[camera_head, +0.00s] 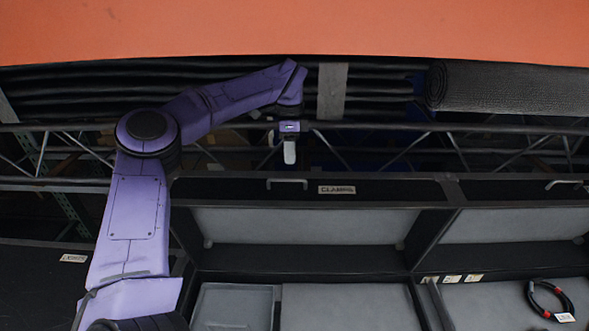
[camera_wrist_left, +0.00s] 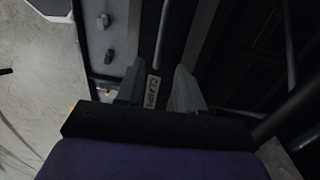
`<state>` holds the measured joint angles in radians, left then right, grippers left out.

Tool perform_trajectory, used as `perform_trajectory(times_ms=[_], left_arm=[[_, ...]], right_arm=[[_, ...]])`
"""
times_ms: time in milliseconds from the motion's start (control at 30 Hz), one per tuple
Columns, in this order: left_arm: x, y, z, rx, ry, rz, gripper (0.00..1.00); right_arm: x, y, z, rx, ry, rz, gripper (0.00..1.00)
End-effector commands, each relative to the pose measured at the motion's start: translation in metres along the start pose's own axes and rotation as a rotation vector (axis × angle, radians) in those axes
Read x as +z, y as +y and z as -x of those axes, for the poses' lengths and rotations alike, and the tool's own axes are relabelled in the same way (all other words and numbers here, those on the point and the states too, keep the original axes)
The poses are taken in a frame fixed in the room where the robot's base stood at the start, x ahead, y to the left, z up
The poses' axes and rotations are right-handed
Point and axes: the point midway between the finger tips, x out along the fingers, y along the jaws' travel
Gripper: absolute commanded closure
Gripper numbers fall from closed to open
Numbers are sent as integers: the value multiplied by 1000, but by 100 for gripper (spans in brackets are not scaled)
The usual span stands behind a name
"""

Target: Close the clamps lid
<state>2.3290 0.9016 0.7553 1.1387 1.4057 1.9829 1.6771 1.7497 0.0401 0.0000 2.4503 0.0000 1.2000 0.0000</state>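The clamps lid stands raised at the back of its tote, with a black edge strip (camera_head: 230,188), a grey inner panel (camera_head: 300,226), a metal handle (camera_head: 287,183) and a "CLAMPS" label (camera_head: 337,190). My left gripper (camera_head: 283,150) is just beyond and above the lid's top edge, near the handle. In the left wrist view its fingers (camera_wrist_left: 158,85) are apart with nothing between them; the label (camera_wrist_left: 153,92) and the handle (camera_wrist_left: 162,35) show beyond them. I cannot tell whether a finger touches the lid. My right gripper is not in view.
The tote below the lid has grey-lined compartments (camera_head: 345,308). A neighbouring tote on the right has its lid (camera_head: 515,226) raised too and holds a coiled black cable (camera_head: 549,299). Behind are a metal truss and a rolled dark mat (camera_head: 505,88).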

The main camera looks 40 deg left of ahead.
Motion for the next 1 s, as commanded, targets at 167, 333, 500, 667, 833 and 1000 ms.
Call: perform_trajectory(times_ms=[167, 333, 500, 667, 833, 1000], left_arm=[[4, 0, -40, 4, -2, 4, 62], [2, 0, -66, 1, -1, 1, 62], [1, 0, -74, -1, 0, 0, 62], [0, -1, -74, -1, 0, 0, 62], [1, -1, -74, -1, -1, 0, 100], [0, 0, -74, -3, -1, -1, 100]], right_arm=[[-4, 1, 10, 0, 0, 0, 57], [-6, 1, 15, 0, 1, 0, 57], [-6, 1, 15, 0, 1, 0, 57], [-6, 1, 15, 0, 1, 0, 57], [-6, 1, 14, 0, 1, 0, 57], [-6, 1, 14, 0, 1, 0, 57]])
